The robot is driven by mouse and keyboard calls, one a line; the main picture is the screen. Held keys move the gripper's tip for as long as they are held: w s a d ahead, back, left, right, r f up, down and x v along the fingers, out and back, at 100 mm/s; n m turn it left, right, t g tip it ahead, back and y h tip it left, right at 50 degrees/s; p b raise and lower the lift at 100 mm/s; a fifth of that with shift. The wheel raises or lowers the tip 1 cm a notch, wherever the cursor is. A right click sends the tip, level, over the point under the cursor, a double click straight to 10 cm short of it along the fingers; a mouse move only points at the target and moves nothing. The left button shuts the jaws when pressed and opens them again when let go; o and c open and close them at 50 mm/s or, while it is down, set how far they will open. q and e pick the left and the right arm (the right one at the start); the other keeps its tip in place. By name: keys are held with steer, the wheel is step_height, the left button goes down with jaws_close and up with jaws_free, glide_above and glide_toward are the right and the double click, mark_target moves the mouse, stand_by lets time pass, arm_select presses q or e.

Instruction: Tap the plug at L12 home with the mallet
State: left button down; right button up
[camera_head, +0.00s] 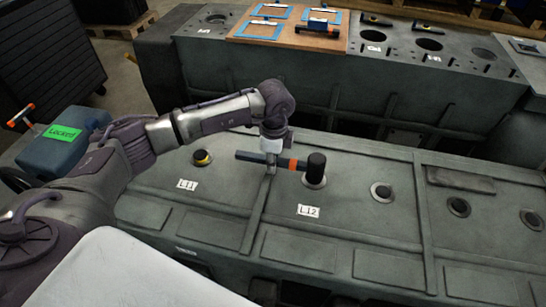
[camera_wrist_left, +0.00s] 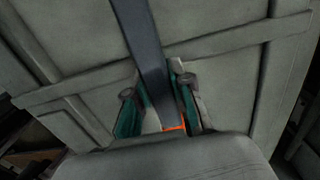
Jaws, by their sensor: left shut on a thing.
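The mallet (camera_head: 316,164) has a black head, a dark handle and an orange band. My left gripper (camera_head: 270,168) is shut around its handle (camera_wrist_left: 146,52), which runs up between the teal-padded fingers (camera_wrist_left: 158,108) in the left wrist view. The mallet head stands over the light-rimmed port (camera_head: 314,182) above the L12 label (camera_head: 308,211). The head covers most of that port, so I cannot tell how the plug sits or whether the head touches it. My right gripper is not in view.
A port with a yellow-and-black plug (camera_head: 202,158) is above the L11 label (camera_head: 187,184). More ports lie to the right, one with a light rim (camera_head: 381,192). A raised rib (camera_head: 259,205) crosses the casing. A blue box marked "Locked" (camera_head: 62,145) stands at left.

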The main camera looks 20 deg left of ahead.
arm_select(q)
steer(key=shift+a+f+p, duration=0.1)
steer(key=shift+f+p, duration=0.25)
steer(key=shift+f, duration=0.15)
steer(key=shift+w+r+p, duration=0.1)
steer(key=shift+r+p, duration=0.35)
steer(key=shift+r, duration=0.05)
step_height(320, 180, up, 4)
steer(key=shift+f+p, duration=0.25)
steer(key=shift+p, duration=1)
steer(key=shift+f, duration=0.1)
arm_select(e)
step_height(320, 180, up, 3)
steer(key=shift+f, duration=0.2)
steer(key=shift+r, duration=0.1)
arm_select(q)
steer(key=shift+d+r+y+p, duration=0.3)
steer(key=shift+r+y+p, duration=0.3)
steer(key=shift+r+p, duration=0.25)
steer(key=shift+f, duration=0.1)
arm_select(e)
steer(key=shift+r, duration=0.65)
